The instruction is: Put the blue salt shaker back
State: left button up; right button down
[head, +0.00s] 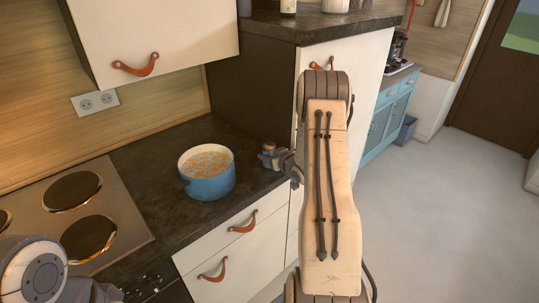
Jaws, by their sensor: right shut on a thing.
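The blue salt shaker (269,146) shows as a small blue piece with a brownish top, at the right end of the dark counter. My right gripper (271,158) is shut on it, and the fingers hide much of its body. The shaker is just right of the blue pot, with a small gap between them. I cannot tell whether its base touches the counter. My left arm shows only in part at the bottom left corner, and its gripper is not in view.
A blue pot (208,187) of food stands on the dark counter (150,176). A stove (121,214) with dark round plates is to its left. A tall cabinet (246,88) rises behind the shaker, with items on its top. A wall cabinet (172,24) hangs above the counter.

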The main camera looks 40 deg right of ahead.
jog(key=shift+f, duration=0.15)
jog(key=shift+c, duration=1)
grip_release()
